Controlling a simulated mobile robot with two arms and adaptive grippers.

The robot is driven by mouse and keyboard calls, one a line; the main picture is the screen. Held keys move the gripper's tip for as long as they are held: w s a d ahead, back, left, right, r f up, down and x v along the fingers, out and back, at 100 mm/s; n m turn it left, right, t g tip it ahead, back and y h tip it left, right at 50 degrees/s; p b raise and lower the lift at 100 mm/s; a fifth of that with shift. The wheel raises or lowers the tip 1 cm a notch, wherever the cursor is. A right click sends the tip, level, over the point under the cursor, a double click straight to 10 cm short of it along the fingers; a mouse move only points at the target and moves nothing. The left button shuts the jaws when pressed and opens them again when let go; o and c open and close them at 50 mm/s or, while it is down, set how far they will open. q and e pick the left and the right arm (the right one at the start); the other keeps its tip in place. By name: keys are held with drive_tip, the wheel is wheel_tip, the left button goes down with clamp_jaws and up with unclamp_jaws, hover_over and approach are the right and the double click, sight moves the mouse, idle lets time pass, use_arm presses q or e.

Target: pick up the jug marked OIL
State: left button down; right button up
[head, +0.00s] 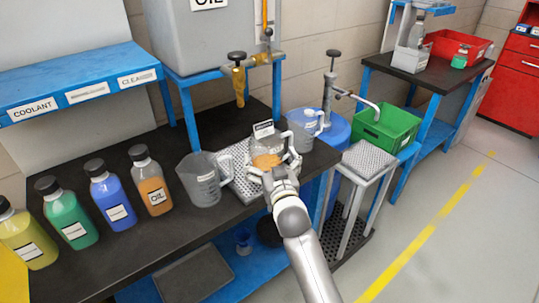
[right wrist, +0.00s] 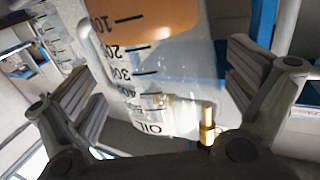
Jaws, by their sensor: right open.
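A clear jug with orange liquid (head: 266,159) stands on the perforated grey tray under the brass tap. In the right wrist view the jug (right wrist: 150,75) fills the middle, with a measuring scale and the word OIL upside down. A pale handle shows at its left there. My right gripper (head: 272,172) is open, with its fingers on either side of the jug; in the right wrist view (right wrist: 165,85) I see a gap at both fingers. The gripper hides the jug's lower part in the head view. My left gripper is not in view.
A grey jug (head: 204,180) stands close on the left and another jug (head: 302,135) close on the right. A brass tap (head: 238,80) hangs above. An orange bottle marked OIL (head: 156,196) and several coloured bottles line the bench. A green bin (head: 385,130) stands further right.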

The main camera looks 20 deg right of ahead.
sight(265, 143)
drive_tip(key=w, duration=0.3)
drive_tip(key=shift+w+d, duration=0.2)
drive_tip(key=c, duration=1.1)
drive_tip(key=shift+r, duration=0.1)
drive_tip(key=shift+c, duration=0.4)
drive_tip(key=shift+r, duration=0.1)
